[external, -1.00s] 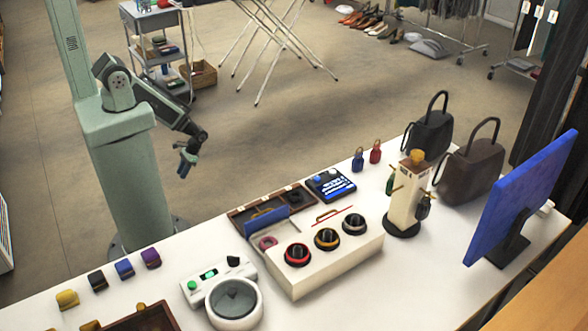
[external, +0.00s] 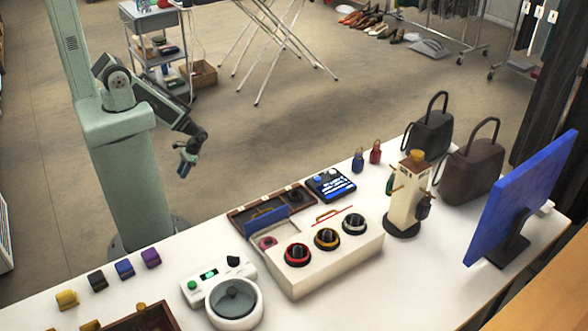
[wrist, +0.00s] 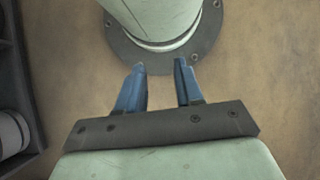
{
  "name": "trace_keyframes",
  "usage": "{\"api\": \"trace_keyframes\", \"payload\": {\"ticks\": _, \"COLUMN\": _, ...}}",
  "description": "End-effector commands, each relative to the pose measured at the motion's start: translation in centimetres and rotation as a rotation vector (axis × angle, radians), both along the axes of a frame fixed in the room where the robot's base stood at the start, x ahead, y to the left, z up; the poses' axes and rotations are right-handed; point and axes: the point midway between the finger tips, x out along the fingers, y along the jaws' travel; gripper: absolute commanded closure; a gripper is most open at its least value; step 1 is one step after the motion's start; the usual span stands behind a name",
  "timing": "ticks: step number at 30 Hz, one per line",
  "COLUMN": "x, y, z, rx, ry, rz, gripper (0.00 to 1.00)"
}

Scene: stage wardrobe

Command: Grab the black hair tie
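My gripper (external: 186,163) hangs over the floor beside my column, behind the far edge of the white table. In the wrist view my gripper (wrist: 159,68) has its two blue fingers apart with nothing between them. I cannot single out the black hair tie for certain. A dark round item (external: 294,196) lies in the right part of a brown case (external: 240,213) and may be it. A pale box (external: 325,265) carries three dark round pieces with red, orange and black-looking rings; the rightmost ring (external: 353,223) looks dark. A pink ring (external: 267,242) lies beside them.
A white device with a round bowl (external: 234,302), a blue-black panel (external: 331,185), a cream stand (external: 408,200), two dark handbags (external: 430,133) and a blue screen (external: 520,195) crowd the table (external: 450,270). Several small coloured blocks (external: 124,269) line its far left edge.

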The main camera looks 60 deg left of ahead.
Motion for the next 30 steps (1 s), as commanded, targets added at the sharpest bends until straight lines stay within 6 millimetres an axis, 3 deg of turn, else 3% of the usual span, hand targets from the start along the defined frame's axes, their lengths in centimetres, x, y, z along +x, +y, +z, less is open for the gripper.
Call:
{"api": "trace_keyframes", "payload": {"ticks": 5, "x": 0.0, "y": 0.0, "z": 0.0, "rx": 0.0, "ry": 0.0, "rz": 0.0, "gripper": 0.63}}
{"api": "trace_keyframes", "payload": {"ticks": 12, "x": 0.0, "y": 0.0, "z": 0.0, "rx": 0.0, "ry": 0.0, "rz": 0.0, "gripper": 0.4}}
{"api": "trace_keyframes", "payload": {"ticks": 21, "x": 0.4, "y": -0.1, "z": 0.0, "rx": 0.0, "ry": -0.003, "rz": -0.005, "gripper": 0.39}}
{"api": "trace_keyframes", "payload": {"ticks": 26, "x": 3.4, "y": -1.2, "z": -0.1, "rx": 0.003, "ry": -0.028, "rz": -0.043, "gripper": 0.39}}
{"api": "trace_keyframes", "payload": {"ticks": 30, "x": 8.0, "y": -3.5, "z": 0.3, "rx": 0.005, "ry": -0.066, "rz": -0.106, "gripper": 0.39}}
